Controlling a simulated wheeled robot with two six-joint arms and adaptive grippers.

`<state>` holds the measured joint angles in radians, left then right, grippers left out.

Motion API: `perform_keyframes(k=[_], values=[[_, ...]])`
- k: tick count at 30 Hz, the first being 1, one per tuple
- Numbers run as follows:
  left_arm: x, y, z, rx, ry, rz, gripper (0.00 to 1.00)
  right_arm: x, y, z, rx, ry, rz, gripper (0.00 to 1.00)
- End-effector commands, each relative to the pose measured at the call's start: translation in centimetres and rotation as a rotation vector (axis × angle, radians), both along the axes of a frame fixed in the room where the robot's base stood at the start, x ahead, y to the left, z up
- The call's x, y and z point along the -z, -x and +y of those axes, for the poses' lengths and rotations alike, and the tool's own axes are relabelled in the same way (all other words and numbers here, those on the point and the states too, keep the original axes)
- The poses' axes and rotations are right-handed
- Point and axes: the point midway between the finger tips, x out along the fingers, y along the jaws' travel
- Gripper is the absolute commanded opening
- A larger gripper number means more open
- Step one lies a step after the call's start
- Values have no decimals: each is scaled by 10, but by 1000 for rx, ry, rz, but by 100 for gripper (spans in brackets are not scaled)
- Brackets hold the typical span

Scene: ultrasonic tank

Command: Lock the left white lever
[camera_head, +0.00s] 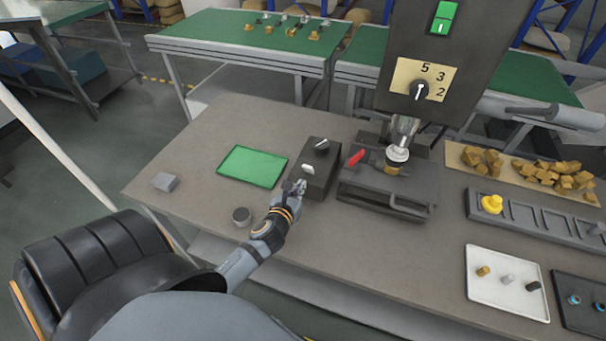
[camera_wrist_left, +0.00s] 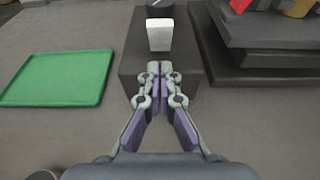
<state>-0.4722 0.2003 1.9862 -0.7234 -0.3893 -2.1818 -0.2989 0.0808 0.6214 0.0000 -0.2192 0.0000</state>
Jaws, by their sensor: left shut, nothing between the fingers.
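The white lever (camera_head: 308,169) sits on the near part of a dark box (camera_head: 323,183), which has a dark round knob (camera_head: 321,144) farther back on its top. In the left wrist view the lever (camera_wrist_left: 160,35) stands up as a white block just beyond my fingertips. My left gripper (camera_head: 299,187) is at the near left edge of the box. In the left wrist view its fingers (camera_wrist_left: 160,68) are together and empty, pointing at the lever with a small gap. I cannot tell the exact height between them. My right gripper is not in view.
A green tray (camera_head: 252,167) lies left of the box. A dark machine base (camera_head: 388,190) with a red handle (camera_head: 356,157) stands close on the right.

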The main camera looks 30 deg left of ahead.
Motion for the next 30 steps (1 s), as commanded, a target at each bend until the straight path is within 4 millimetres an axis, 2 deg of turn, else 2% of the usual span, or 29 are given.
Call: perform_keyframes(k=[1, 8, 20, 30], values=[[-13, -8, 2, 1, 0, -5, 0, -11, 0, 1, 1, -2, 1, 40], [-18, -26, 6, 1, -1, -1, 0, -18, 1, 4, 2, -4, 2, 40], [-18, -27, 6, 2, -1, -1, 0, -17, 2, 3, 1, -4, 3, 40], [-23, -29, 16, 2, -2, -2, 0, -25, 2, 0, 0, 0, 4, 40]])
